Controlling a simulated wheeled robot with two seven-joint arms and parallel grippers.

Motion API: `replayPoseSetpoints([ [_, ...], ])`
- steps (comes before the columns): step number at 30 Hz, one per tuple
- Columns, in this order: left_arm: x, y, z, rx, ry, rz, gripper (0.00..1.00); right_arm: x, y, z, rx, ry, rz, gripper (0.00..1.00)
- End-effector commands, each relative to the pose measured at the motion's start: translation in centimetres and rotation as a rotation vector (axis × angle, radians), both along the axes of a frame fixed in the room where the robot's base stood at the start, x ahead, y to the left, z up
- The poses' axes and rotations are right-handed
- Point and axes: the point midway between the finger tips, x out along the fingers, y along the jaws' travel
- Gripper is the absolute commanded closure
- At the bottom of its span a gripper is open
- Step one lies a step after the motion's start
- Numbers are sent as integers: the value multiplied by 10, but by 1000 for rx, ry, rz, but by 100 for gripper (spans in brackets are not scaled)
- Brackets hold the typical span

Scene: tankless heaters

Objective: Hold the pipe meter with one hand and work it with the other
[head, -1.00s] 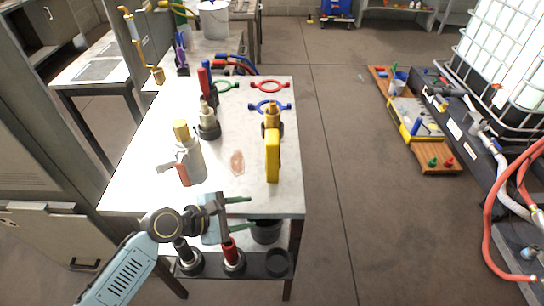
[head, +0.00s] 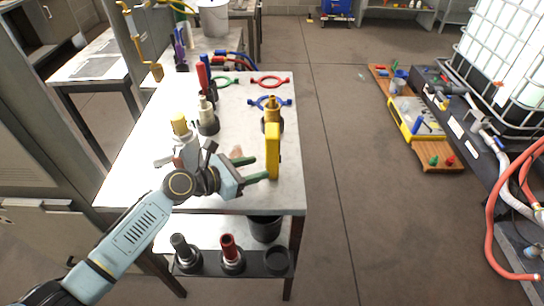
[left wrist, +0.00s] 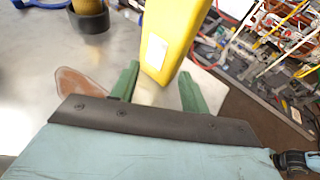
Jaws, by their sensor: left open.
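The yellow, upright, flat-bodied device (head: 272,152), which I take for the pipe meter, stands near the right edge of the white-topped table, with a brass fitting (head: 271,103) behind its top. My left gripper (head: 260,168) is open, its green fingers pointing right at the device's lower part. In the left wrist view, the end of the yellow device (left wrist: 172,40) shows between the two open fingers (left wrist: 160,83). I cannot tell whether they touch it. My right gripper is not in view.
A grey bottle-like tool with a yellow cap (head: 180,122) stands close to my left wrist. Dark holders (head: 232,262) sit on the lower shelf.

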Motion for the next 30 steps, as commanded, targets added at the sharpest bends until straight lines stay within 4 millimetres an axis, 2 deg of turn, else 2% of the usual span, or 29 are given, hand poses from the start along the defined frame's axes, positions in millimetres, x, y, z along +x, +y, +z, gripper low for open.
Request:
replayPoseSetpoints([
  [2, 7, -11, -6, -1, -2, -1, 55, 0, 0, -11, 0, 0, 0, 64],
  [10, 23, -34, -13, -1, 0, -1, 55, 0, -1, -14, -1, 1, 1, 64],
  [24, 27, -41, -15, 0, -1, -1, 55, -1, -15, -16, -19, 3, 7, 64],
  [30, 27, -41, -15, 0, -1, -1, 80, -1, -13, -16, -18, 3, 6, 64],
])
